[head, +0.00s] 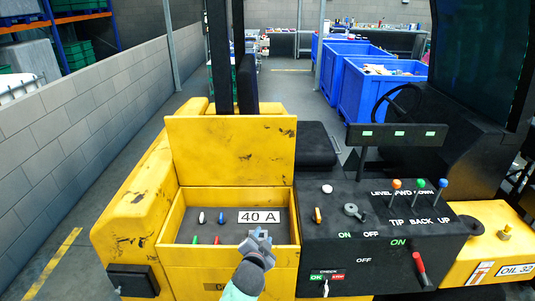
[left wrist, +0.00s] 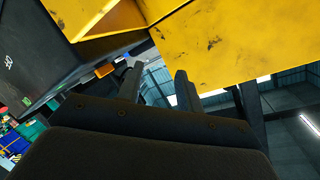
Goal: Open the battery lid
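The yellow battery lid (head: 230,150) stands raised, close to upright, at the back of the open battery box (head: 172,222). The box's dark inner panel has small coloured knobs and a "40 A" label. My left gripper (head: 259,236) is over the front right part of the box, in front of the lid and apart from it. In the left wrist view the two fingers (left wrist: 157,84) stand apart with nothing between them. Scuffed yellow panels (left wrist: 235,45) fill the top there; I cannot tell surely which is the lid. My right gripper is not in view.
A black control panel (head: 375,225) with levers, a red handle (head: 421,268) and a steering wheel is to the right of the box. A black seat (head: 315,145) is behind it. Dark mast posts rise behind the lid. Blue bins (head: 365,85) stand farther back.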

